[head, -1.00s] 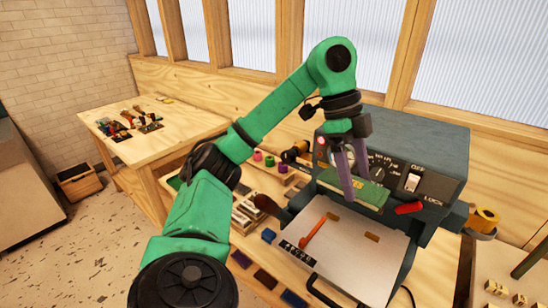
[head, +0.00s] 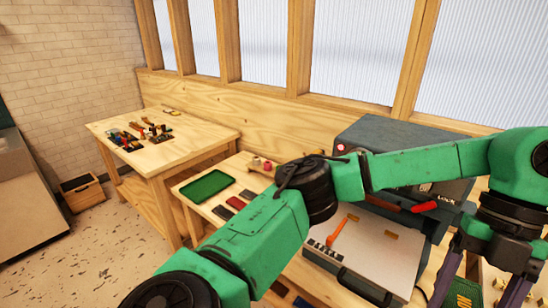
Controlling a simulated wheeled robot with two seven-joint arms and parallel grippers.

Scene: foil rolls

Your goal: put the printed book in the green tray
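A green book (head: 462,292) is at the lower right of the head view, between the fingers of my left gripper (head: 478,287). The gripper seems shut on it; the book's lower part is cut off by the frame edge. The green tray (head: 207,186) lies flat and empty on the bench at the left, far from the gripper. My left arm crosses the view in front of the press. My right gripper is not in view.
The grey press (head: 385,140) stands behind my arm, with a pale bed (head: 375,265) and an orange bar (head: 342,230) on it. Dark red and black pieces (head: 237,203) lie right of the tray. A side table (head: 165,150) holds small tools.

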